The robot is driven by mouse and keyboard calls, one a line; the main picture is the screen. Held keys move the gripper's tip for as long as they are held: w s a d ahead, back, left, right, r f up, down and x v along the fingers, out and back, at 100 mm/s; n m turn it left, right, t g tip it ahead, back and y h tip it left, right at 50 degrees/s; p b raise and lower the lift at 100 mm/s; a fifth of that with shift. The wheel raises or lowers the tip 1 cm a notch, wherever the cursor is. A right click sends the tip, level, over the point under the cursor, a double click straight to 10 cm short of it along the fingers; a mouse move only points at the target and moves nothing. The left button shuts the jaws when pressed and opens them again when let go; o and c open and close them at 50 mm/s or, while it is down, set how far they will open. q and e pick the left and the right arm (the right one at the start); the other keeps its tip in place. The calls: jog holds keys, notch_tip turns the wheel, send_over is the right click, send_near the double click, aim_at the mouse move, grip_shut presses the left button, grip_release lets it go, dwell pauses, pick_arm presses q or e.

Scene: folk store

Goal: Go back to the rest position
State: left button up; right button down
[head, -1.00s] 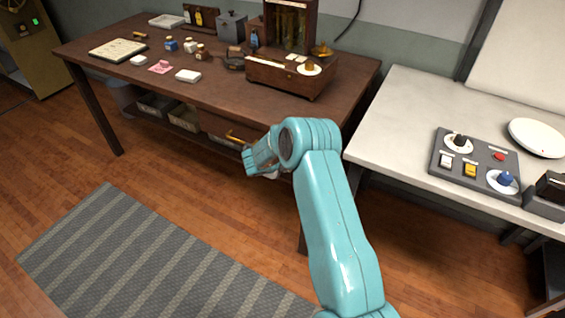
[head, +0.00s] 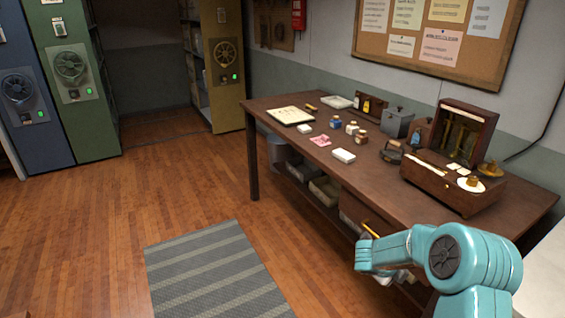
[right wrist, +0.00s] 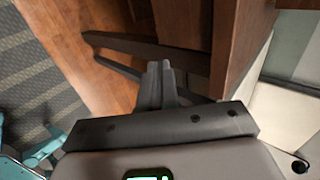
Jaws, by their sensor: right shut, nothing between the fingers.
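My right arm comes in at the lower right of the head view, in front of the dark wooden table (head: 318,158). In the right wrist view my right gripper (right wrist: 160,80) has its two dark fingers together, with nothing between them. The fingers point past the table's wooden side, over the floor. In the head view the arm's own links mostly hide this gripper, close to the drawer with the yellow handle (head: 370,230). My left gripper does not show in the head view.
A wooden box with an open lid (head: 446,188) and small bottles stand on the table. A grey striped rug (head: 215,270) lies on clear wooden floor. Green (head: 80,80) and yellow (head: 224,75) cabinets stand at the back left. A pale surface (head: 545,275) is at the right edge.

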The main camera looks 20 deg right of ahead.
jog(key=a+f+n+t+y, duration=0.2)
jog(key=a+f+n, duration=0.5)
jog(key=a, duration=0.4)
jog(key=a+f+n+t+y, duration=0.25)
jog(key=a+f+n, duration=0.4)
jog(key=a, duration=0.45)
jog(key=s+a+f+n+g+y, duration=0.1)
jog(key=s+a+n+y, duration=0.3)
jog(key=s+a+n, duration=0.4)
jog(key=s+a+f+n+g+y, duration=0.2)
jog(key=s+a+n+g+y, duration=0.2)
jog(key=s+a+n, duration=0.5)
jog(key=a+n+y, duration=0.1)
jog(key=a+n, duration=0.1)
jog(key=a, duration=0.1)
jog(key=shift+s+f, duration=0.2)
jog(key=shift+f, duration=0.05)
jog(key=shift+n, duration=0.25)
jog(key=shift+s+d, duration=0.1)
jog(key=shift+d, duration=0.05)
